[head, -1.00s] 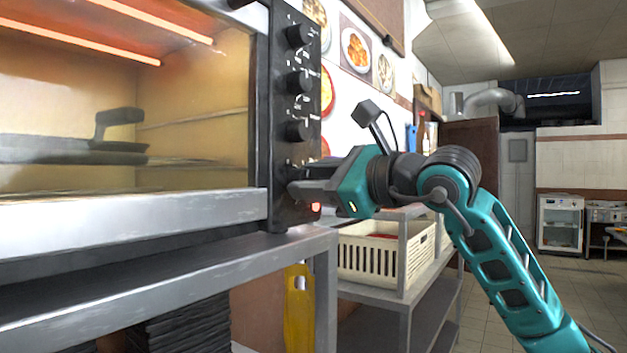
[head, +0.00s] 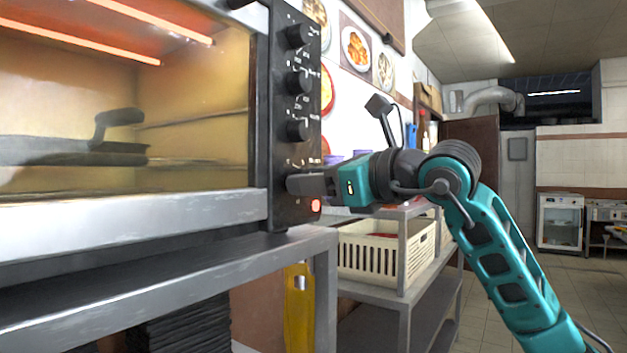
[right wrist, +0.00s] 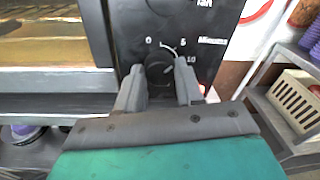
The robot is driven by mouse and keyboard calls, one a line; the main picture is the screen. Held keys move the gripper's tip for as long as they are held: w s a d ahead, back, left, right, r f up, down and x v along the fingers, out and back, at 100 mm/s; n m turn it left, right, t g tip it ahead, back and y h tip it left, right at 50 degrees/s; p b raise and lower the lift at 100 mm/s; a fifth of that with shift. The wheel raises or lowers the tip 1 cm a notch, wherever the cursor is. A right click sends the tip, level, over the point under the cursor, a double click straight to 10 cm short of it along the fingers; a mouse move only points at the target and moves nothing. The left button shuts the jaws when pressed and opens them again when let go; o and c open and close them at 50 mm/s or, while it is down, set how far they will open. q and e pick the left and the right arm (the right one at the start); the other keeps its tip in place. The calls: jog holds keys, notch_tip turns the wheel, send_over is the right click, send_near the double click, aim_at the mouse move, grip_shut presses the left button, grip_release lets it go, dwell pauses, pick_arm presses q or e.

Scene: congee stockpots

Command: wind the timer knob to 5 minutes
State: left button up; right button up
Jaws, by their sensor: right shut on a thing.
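The timer knob (right wrist: 159,73) is the lowest dark round knob on the black control panel (head: 283,110) of the oven. In the right wrist view, the marks 0, 5, 10 and "Minutes" show around its upper and right side. My right gripper (right wrist: 160,82) is shut on the knob, one finger on each side. In the head view the right gripper (head: 303,184) meets the panel from the right and hides the knob. I cannot clearly read which mark the knob points at. A red lamp (head: 316,206) glows below it. My left gripper is not in view.
Several other knobs (head: 298,82) sit above in a column. The oven (head: 130,205) has glowing heater bars and a dark pan (head: 75,150) inside. It stands on a grey metal stand (head: 170,280). A cream basket (head: 385,258) sits on a shelf at right.

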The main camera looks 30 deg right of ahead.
jog(key=o, duration=1)
jog(key=shift+o, duration=0.2)
jog(key=b+v, duration=0.3)
jog(key=v, duration=0.9)
jog(key=shift+s+d+b, duration=0.2)
jog(key=shift+s+b, duration=0.1)
jog(key=shift+s, duration=0.1)
